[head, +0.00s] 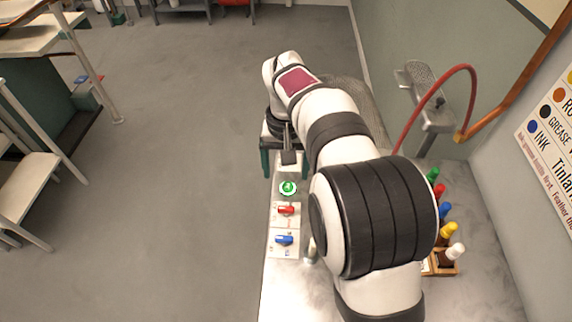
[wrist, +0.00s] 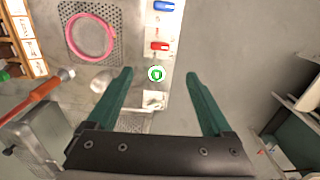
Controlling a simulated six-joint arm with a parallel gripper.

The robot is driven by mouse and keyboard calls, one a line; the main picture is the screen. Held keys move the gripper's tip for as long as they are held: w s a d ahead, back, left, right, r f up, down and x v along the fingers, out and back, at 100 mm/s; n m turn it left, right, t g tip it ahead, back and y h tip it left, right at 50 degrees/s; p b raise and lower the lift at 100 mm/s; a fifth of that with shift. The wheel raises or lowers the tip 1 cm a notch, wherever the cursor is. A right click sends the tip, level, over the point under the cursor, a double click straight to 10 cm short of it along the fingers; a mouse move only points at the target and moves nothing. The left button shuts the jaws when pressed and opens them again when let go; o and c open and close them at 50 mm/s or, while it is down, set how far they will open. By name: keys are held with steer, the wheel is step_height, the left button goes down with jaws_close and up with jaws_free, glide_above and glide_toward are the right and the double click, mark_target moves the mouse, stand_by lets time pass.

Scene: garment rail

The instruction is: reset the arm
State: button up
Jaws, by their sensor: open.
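My gripper (head: 285,163) shows in the head view beyond the green button, mostly hidden by my wrist. In the wrist view its two green fingers (wrist: 159,73) are spread wide with nothing between them but the view of the bench below. The round green button (head: 288,188) with a white rim sits on a pale panel along the bench's left edge; in the wrist view the button (wrist: 157,74) appears between the fingertips. I cannot tell the gap in height. My arm reaches over the bench and hides part of it.
A red switch (head: 286,209) and a blue switch (head: 284,240) line the panel. Several coloured-cap bottles (head: 445,209) stand at right. A red hose (head: 424,104) arches by the wall. A pink ring (wrist: 91,37) lies on a perforated plate.

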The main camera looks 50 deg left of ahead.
steer(key=shift+r, duration=0.5)
steer(key=d+r+m, duration=0.4)
steer(key=d, duration=1)
steer(key=d+r+m, duration=0.4)
steer(key=d+m, duration=0.1)
steer(key=d, duration=0.9)
steer(key=s+d+f+m+y, duration=0.1)
steer(key=s+d+f+m, duration=0.1)
steer(key=s+d, duration=0.3)
steer(key=s+d+f+m, duration=0.2)
steer(key=s+d+m, duration=0.1)
steer(key=s+d, duration=0.2)
steer(key=shift+s+d+m+y, duration=0.35)
steer(key=shift+s+m+y, duration=0.05)
steer(key=shift+s, duration=0.35)
